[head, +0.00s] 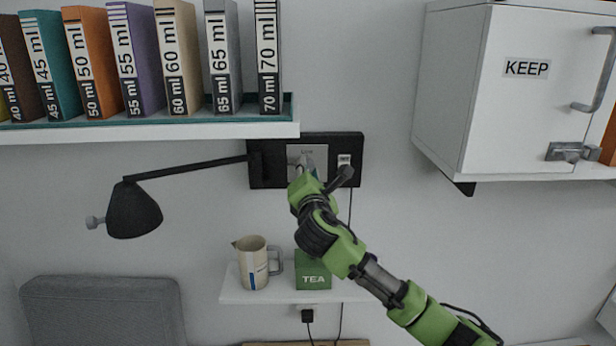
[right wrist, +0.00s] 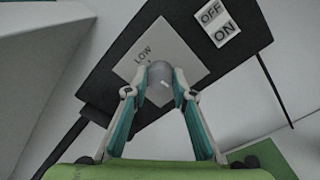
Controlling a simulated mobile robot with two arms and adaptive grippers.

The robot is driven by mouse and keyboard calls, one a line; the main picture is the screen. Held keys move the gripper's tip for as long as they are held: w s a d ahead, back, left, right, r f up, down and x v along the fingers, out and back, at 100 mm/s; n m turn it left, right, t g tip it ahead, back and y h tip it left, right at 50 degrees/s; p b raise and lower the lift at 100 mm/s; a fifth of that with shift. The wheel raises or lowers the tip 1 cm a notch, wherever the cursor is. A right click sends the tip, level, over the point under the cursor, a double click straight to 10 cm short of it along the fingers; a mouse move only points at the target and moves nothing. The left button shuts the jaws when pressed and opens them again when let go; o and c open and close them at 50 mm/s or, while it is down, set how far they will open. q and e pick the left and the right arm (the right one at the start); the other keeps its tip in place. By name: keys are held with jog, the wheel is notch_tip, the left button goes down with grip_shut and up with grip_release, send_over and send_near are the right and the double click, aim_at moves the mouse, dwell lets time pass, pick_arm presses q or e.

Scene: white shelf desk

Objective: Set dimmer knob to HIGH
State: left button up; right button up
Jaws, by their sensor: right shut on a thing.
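The dimmer knob (right wrist: 160,79) is a grey round knob on a light square plate (right wrist: 172,39), which is set in a black wall panel (head: 265,172). My right gripper (right wrist: 160,93) is shut on the knob, with one finger on each side of it. The word LOW (right wrist: 143,54) is readable on the plate; the other markings are hidden by the knob and fingers. A white mark shows on the knob's face. In the head view my right gripper (head: 311,174) covers most of the knob. My left gripper is not in view.
An OFF/ON switch (right wrist: 220,22) sits beside the plate. A black lamp (head: 135,210) reaches out left of the panel. A binder shelf (head: 150,132) hangs above left, a white KEEP cabinet (head: 520,110) right. A jug (head: 252,265) and green TEA box (head: 313,270) stand below.

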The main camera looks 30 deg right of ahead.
jog(key=m+b, duration=0.3)
jog(key=m, duration=0.7)
jog(key=m+h+b, duration=0.1)
jog(key=m+b, duration=0.3)
jog(key=m, duration=0.6)
jog(key=shift+w+a+f+g, duration=0.1)
jog(key=shift+g, duration=0.2)
jog(key=shift+m, duration=0.3)
jog(key=o, duration=1.1)
